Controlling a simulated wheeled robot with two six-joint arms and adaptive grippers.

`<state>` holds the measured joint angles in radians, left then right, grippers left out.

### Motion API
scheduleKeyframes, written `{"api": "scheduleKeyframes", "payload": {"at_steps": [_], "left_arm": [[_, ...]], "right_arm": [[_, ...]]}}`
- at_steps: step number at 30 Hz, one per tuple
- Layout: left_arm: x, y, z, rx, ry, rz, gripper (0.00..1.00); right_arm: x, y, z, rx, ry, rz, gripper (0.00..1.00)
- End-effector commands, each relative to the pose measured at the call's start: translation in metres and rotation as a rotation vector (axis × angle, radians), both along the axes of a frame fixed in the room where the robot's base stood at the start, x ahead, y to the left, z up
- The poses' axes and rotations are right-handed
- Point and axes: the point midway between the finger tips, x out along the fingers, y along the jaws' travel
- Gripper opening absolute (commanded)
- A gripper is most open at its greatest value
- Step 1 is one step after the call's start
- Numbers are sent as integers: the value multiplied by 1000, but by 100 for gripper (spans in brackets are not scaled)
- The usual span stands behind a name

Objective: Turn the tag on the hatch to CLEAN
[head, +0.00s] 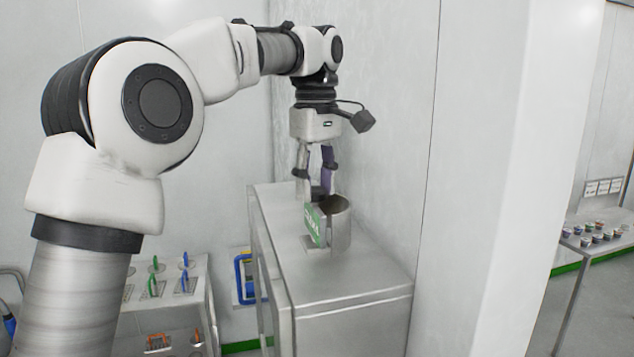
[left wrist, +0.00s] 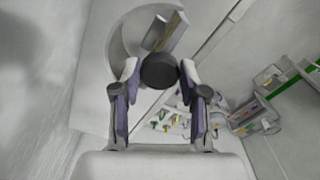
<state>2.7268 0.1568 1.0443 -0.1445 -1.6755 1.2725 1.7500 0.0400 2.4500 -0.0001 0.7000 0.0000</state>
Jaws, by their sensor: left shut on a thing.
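The hatch (head: 340,232) shows as a short, curved metal collar on top of a grey cabinet. A green tag (head: 314,226) with pale lettering, too small to read surely, stands upright at its left side. My left gripper (head: 316,190) points down just above the tag and collar. Its fingers are shut on a dark round knob (left wrist: 158,71), which shows between the fingertips in the left wrist view. The tag (left wrist: 173,32) appears nearly edge-on beyond the knob there. The tag's other face is hidden. My right gripper is not in view.
The grey cabinet top (head: 350,285) is clear in front of the collar. A wall stands close on the right. A lower bench (head: 190,300) with green and blue handled items is at the lower left. Another bench (head: 600,245) with small cups is at far right.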

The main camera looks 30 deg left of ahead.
Motion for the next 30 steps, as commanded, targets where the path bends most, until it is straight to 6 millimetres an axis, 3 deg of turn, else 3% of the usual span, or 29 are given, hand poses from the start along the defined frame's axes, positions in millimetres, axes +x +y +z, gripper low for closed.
{"api": "scheduleKeyframes", "payload": {"at_steps": [4,5,6,7,18,30], "left_arm": [[0,1,1,2,-5,1,8],[0,1,1,2,-4,1,46],[0,1,1,2,-4,1,61],[0,1,1,1,-3,1,68],[0,0,4,0,-1,0,68],[2,3,64,0,-3,1,68]], "right_arm": [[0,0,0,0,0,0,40],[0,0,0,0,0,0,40],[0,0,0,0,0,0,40],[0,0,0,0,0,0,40],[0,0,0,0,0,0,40],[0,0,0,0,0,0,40]]}}
